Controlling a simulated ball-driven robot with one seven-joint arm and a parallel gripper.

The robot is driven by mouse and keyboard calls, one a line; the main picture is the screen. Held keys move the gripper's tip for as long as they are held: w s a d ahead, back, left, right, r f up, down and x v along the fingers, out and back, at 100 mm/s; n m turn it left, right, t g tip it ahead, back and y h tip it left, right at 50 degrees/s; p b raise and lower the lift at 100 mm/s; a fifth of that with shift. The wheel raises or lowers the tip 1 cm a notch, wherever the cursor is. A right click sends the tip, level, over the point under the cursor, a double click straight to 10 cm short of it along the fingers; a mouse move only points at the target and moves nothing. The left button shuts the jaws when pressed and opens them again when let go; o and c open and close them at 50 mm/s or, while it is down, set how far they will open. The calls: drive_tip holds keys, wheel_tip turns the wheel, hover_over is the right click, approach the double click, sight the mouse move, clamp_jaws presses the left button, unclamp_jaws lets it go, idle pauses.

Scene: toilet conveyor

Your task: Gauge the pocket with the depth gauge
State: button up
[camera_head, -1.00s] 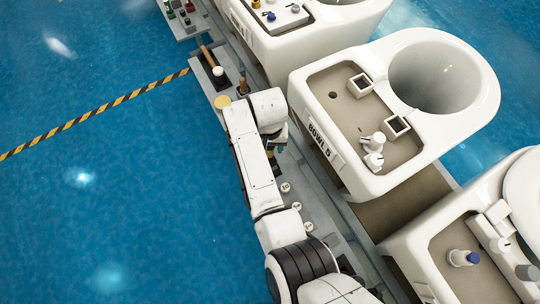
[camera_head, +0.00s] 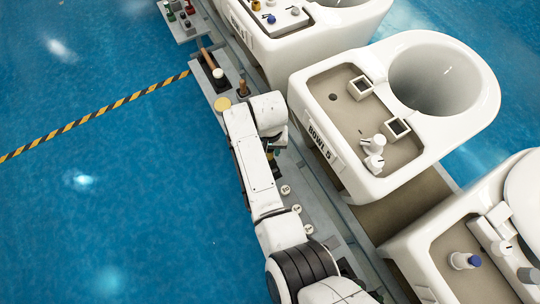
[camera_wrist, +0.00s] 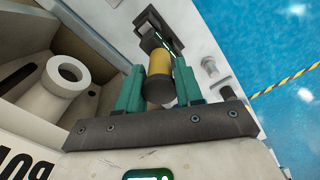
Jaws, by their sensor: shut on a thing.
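My gripper (camera_wrist: 159,84) has two green fingers in the wrist view, shut on a yellow and dark cylinder, which looks like the depth gauge (camera_wrist: 159,63). A dark block (camera_wrist: 147,24) lies just beyond the gauge's far end; I cannot tell whether they touch. In the head view my arm hides most of the gripper and the gauge. The deck of Bowl 5 (camera_head: 350,130) has a small dark round hole (camera_head: 332,97), an upper square frame (camera_head: 360,87) and a lower square frame (camera_head: 397,128). I cannot tell which is the pocket.
Two white knobs (camera_head: 373,153) stand on the Bowl 5 deck. Other bowls stand behind (camera_head: 262,45) and in front (camera_head: 410,268). Blue floor (camera_head: 110,200) at left is clear.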

drive_tip(key=shift+r+p, duration=0.75)
drive_tip(key=shift+p, duration=0.05)
idle(0.4)
drive_tip(key=shift+r+p, duration=2.6)
